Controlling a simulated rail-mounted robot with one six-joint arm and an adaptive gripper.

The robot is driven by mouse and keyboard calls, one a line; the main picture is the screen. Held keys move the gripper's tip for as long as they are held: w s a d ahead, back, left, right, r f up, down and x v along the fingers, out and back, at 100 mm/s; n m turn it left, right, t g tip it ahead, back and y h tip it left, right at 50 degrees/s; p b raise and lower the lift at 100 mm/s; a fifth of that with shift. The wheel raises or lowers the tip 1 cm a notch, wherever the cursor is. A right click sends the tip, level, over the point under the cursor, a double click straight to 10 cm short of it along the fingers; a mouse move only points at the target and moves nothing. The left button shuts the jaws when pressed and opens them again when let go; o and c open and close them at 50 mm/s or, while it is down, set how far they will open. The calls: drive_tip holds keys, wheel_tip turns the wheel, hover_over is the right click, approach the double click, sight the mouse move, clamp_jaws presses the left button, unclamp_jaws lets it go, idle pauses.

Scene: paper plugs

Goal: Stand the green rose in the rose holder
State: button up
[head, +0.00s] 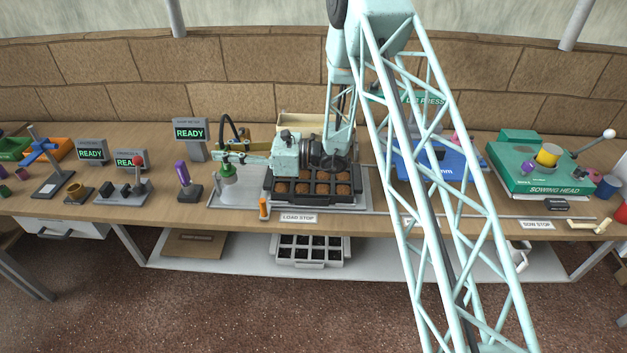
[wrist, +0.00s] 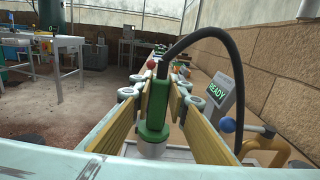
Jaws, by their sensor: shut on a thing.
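The green rose (head: 228,171), a green cylinder with a pale lower end and a black hose, is upright at the left of the seed tray. It also shows in the wrist view (wrist: 154,110), between the yellow-padded fingers. My gripper (head: 232,158) is shut on it, with the fingers pointing left; the gripper also shows in the wrist view (wrist: 157,88). The rose is over a grey metal tray (head: 222,202); I cannot tell whether its lower end touches anything. I cannot tell for certain which fixture is the rose holder.
A dark stand with a purple tool (head: 183,174) is just left of the rose. The black seed tray (head: 318,201) with soil-filled cells lies under my arm. A READY display (head: 189,133) stands behind. The black hose (wrist: 190,36) arches over my gripper.

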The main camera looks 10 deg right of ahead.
drive_tip(key=o, duration=1)
drive_tip(key=shift+c, duration=0.2)
drive_tip(key=shift+d, duration=0.1)
drive_tip(key=v, duration=1.1)
drive_tip(key=shift+d, duration=0.4)
drive_tip(key=shift+s, duration=0.1)
drive_tip(key=shift+r, duration=0.1)
